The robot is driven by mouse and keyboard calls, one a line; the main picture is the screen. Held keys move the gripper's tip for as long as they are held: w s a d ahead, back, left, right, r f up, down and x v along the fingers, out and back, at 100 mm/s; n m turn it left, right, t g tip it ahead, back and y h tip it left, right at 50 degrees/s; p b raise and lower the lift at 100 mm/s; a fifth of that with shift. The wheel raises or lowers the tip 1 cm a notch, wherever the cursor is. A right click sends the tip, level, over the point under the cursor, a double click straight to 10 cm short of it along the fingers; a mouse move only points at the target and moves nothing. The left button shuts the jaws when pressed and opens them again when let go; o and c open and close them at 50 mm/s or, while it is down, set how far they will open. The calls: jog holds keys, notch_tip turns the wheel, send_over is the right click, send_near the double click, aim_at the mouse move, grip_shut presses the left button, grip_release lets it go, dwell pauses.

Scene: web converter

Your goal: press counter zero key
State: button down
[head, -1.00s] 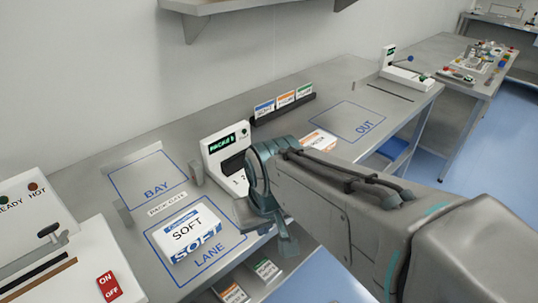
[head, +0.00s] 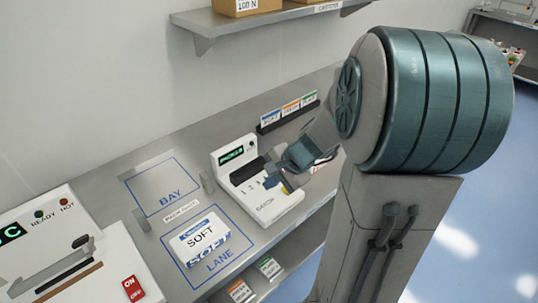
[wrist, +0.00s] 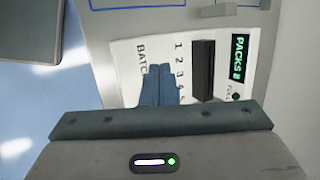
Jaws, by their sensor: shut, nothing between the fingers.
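The white counter unit (head: 227,160) stands on the bench, its green display (head: 231,155) reading PACKS and what looks like 8. In the wrist view the display (wrist: 238,60) is at the right, with a small dark green round button (wrist: 236,97) beside it whose label I cannot read. A black raised bar (wrist: 203,68) lies between the display and a row of printed numbers. My gripper (wrist: 158,70) is shut and empty over the unit's lower face, between the numbers and the word BATCH. In the head view my gripper (head: 274,180) hides part of that face. Contact cannot be told.
A SOFT carton (head: 199,239) lies in the LANE outline, left of the counter. A card rack (head: 288,116) stands behind it. A machine with a red ON/OFF switch (head: 133,288) is at the lower left. A wall shelf (head: 270,22) hangs above, and my arm blocks the right side.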

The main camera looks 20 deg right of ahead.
jog(key=w+d+r+m+t+p, duration=0.2)
jog(key=w+d+m+t+p, duration=0.1)
jog(key=d+m, duration=0.4)
jog(key=shift+w+d+r, duration=0.2)
jog(key=shift+w+d, duration=0.35)
jog(key=shift+d, duration=0.35)
jog(key=shift+f, duration=0.1)
notch_tip(320, 180, down, 9)
jog(key=b, duration=0.7)
jog(key=shift+b, duration=0.3)
dwell(0.8)
jog(key=shift+f+b, duration=0.3)
jog(key=shift+b, duration=0.25)
jog(key=shift+f+b, duration=0.75)
jog(key=shift+b, duration=0.05)
dwell(0.7)
jog(key=shift+r, duration=0.1)
jog(key=shift+r+p, duration=1)
jog(key=shift+r, duration=0.15)
